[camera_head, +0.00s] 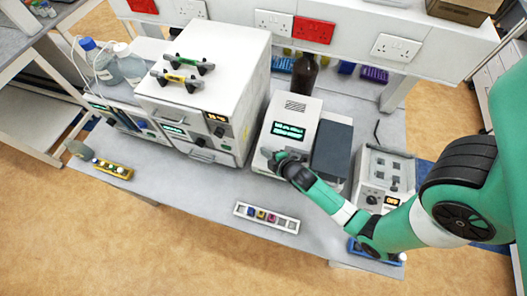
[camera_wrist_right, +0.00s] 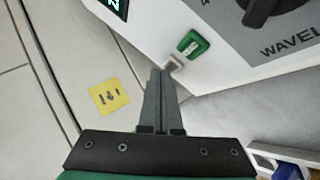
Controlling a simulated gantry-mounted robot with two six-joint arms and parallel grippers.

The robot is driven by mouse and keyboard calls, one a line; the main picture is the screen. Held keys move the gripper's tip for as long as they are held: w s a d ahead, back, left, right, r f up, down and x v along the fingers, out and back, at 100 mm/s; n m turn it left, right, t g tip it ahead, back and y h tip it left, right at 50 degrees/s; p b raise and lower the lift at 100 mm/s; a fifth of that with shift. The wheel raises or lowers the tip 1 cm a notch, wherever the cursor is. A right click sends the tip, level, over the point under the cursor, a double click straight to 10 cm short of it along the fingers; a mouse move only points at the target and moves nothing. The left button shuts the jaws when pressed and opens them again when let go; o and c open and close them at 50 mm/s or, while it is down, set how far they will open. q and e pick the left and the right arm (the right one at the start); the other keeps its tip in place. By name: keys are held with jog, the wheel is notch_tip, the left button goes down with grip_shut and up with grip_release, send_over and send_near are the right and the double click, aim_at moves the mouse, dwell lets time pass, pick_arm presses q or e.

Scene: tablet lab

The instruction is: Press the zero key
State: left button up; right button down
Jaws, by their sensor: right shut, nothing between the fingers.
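A white instrument (camera_head: 290,108) with a lit green display stands on the middle of the bench. My right gripper (camera_head: 276,160) is at its front lower edge, shut and empty. In the right wrist view the closed fingers (camera_wrist_right: 160,72) point at the instrument's front panel (camera_wrist_right: 150,30). A small grey key (camera_wrist_right: 175,64) sits just right of the fingertips, below a green switch (camera_wrist_right: 193,43). I cannot tell whether the fingertips touch it, and no label on it is legible. My left gripper is not in view.
A dark knob (camera_wrist_right: 268,8) lies right of the switch on the same panel. A yellow label (camera_wrist_right: 109,97) lies left of the fingers. A white rack (camera_head: 267,217) with small coloured items stands in front of the instrument. A boxy device (camera_head: 383,178) stands to its right.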

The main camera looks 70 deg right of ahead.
jog(key=shift+d+f, duration=0.15)
jog(key=shift+f, duration=0.2)
dwell(0.3)
jog(key=shift+r, duration=0.1)
jog(key=shift+a+r+p, duration=0.35)
jog(key=shift+r+p, duration=0.15)
jog(key=shift+r, duration=0.15)
jog(key=r+p, duration=0.1)
jog(key=a+r+p, duration=0.1)
jog(key=r, duration=0.1)
jog(key=a+r+p, duration=0.1)
jog(key=shift+r+p, duration=0.3)
jog(key=shift+p, duration=0.05)
dwell(1.0)
